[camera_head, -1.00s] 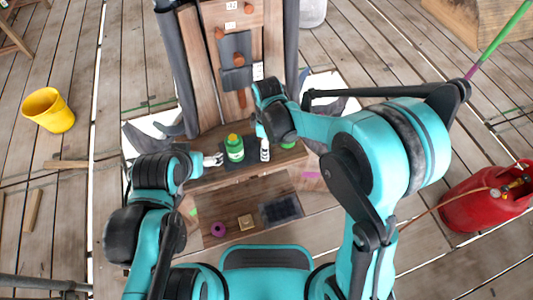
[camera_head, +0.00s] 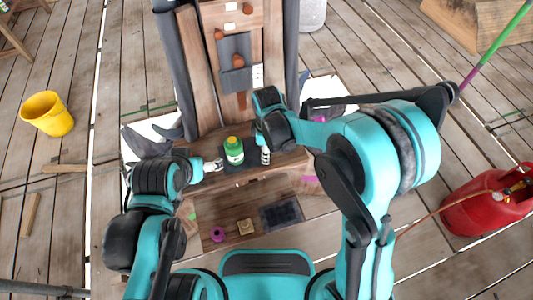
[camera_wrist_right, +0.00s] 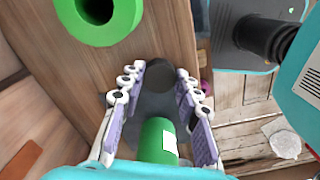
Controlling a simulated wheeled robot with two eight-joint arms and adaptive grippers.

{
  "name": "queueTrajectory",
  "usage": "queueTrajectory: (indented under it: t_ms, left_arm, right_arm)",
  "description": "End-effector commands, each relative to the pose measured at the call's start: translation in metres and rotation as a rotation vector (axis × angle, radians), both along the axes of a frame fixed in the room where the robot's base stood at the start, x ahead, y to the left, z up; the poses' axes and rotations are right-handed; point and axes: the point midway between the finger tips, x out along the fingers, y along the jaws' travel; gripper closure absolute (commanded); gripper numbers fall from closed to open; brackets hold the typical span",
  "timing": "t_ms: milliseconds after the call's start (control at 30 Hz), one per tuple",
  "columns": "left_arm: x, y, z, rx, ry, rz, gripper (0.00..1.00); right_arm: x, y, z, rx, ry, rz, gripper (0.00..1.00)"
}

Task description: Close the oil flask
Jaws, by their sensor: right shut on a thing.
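The oil flask (camera_head: 235,156) is green with a white label and a yellow-green top. It stands upright on a dark mat on the wooden bench. My right gripper (camera_head: 265,158) is just right of it, fingers pointing down. In the right wrist view its fingertips (camera_wrist_right: 160,78) are shut on a small dark round piece (camera_wrist_right: 160,70), likely the cap.
A green ring-shaped piece with a dark hole (camera_wrist_right: 97,15) is close by in the wrist view. A purple ring (camera_head: 218,234), a small tan square (camera_head: 245,226) and a dark pad (camera_head: 282,213) lie nearer me.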

Motion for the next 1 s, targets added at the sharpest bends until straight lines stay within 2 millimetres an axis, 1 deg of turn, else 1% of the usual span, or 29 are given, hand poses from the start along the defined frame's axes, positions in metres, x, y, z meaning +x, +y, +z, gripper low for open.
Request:
queueTrajectory:
  t_ms: [133,267,433,467,700,800,900,1000]
  left_arm:
    - [0.0,0.0,0.003,0.0,0.0,0.0,0.16]
    - [0.0,0.0,0.01,0.0,0.0,0.0,0.16]
    - [0.0,0.0,0.025,0.0,0.0,0.0,0.16]
    - [0.0,0.0,0.027,0.0,0.0,0.0,0.16]
    - [0.0,0.0,0.047,0.0,0.0,0.0,0.16]
    - [0.0,0.0,0.054,0.0,0.0,0.0,0.16]
    - [0.0,0.0,0.059,0.0,0.0,0.0,0.16]
    - [0.0,0.0,0.062,0.0,0.0,0.0,0.16]
  right_arm:
    - [0.0,0.0,0.005,0.0,0.0,0.0,0.79]
    - [0.0,0.0,0.019,0.0,0.0,0.0,0.79]
    - [-0.002,-0.001,0.048,0.0,0.0,0.0,0.79]
    - [-0.009,-0.004,0.05,0.0,0.0,0.0,0.79]
    - [-0.061,-0.027,0.084,0.0,0.0,0.0,0.79]
    - [-0.078,-0.035,0.095,0.0,0.0,0.0,0.79]
    - [-0.092,-0.041,0.103,0.0,0.0,0.0,0.79]
    - [-0.1,-0.045,0.108,0.0,0.0,0.0,0.79]
